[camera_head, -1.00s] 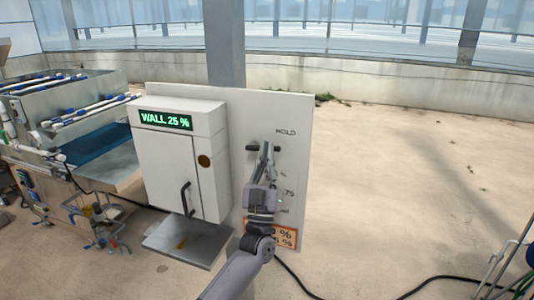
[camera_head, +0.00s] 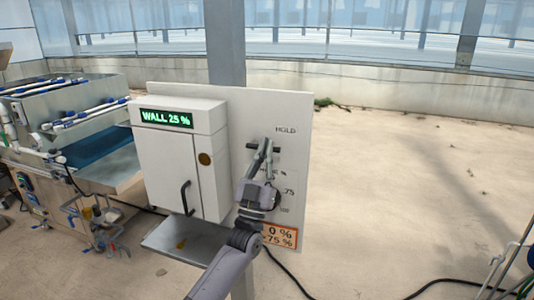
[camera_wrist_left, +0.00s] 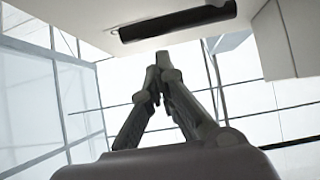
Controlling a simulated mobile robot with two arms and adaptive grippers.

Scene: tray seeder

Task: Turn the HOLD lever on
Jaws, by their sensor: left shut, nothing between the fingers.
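The HOLD lever, a dark horizontal bar (camera_head: 276,149), sits on the white upright panel (camera_head: 286,107) below the printed word HOLD. In the left wrist view a dark bar (camera_wrist_left: 180,20) crosses the top of the picture. My left gripper (camera_head: 265,144) is in front of the bar in the head view and hides its middle. Its fingers (camera_wrist_left: 158,65) are shut with nothing between them, and the tips lie below the dark bar in the wrist view. I cannot tell whether they touch it. My right gripper is not in view.
A white box (camera_head: 178,160) with a green WALL 25 % display stands left of the lever, its dark door handle (camera_head: 186,198) sticking out. A metal shelf (camera_head: 170,240) is below it. An orange-edged sign (camera_head: 280,236) is low on the panel. Open floor lies to the right.

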